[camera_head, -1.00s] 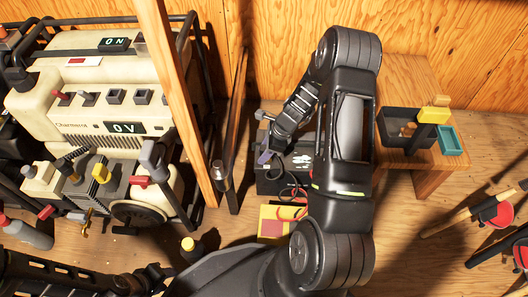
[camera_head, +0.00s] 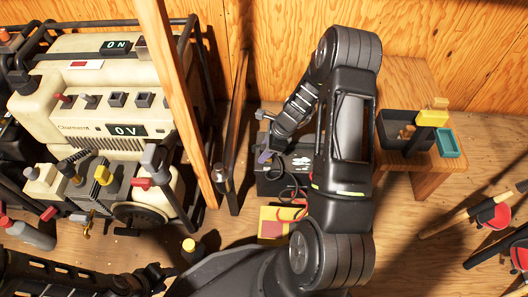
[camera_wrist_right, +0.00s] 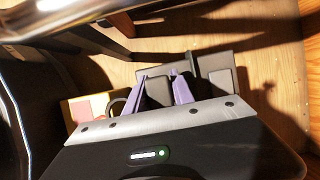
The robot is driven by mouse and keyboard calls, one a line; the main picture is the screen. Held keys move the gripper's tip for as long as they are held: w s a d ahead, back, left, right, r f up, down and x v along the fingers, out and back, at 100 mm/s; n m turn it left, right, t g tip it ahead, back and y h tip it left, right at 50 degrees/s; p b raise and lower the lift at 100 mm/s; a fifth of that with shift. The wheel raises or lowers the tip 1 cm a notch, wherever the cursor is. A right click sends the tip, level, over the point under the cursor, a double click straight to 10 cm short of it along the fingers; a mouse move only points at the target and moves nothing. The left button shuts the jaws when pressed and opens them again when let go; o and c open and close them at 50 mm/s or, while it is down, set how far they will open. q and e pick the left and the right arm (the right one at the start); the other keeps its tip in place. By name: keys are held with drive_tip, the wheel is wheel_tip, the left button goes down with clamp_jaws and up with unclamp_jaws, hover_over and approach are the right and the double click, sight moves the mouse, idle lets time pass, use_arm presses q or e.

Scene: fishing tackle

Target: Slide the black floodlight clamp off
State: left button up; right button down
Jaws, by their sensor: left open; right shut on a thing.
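My right gripper (camera_head: 265,156) is beside a dark box (camera_head: 270,185) on the floor, with a black cable looping near it. In the right wrist view, its purple fingers (camera_wrist_right: 161,90) are shut on a small black piece (camera_wrist_right: 158,91), which looks like the black floodlight clamp. My fingers and wrist hide most of it. I cannot tell whether it still touches the box.
A cream generator (camera_head: 75,130) and a wooden post (camera_head: 180,100) stand at the left. A yellow and red item (camera_head: 270,222) lies on the floor by the box. A wooden stool (camera_head: 430,185) bears a black bin (camera_head: 390,120) and a teal tray (camera_head: 447,142). Red-headed tools lie at the right.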

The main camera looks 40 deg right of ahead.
sight(263, 147)
drive_tip(key=shift+r+p, duration=1.35)
drive_tip(key=shift+r, duration=0.45)
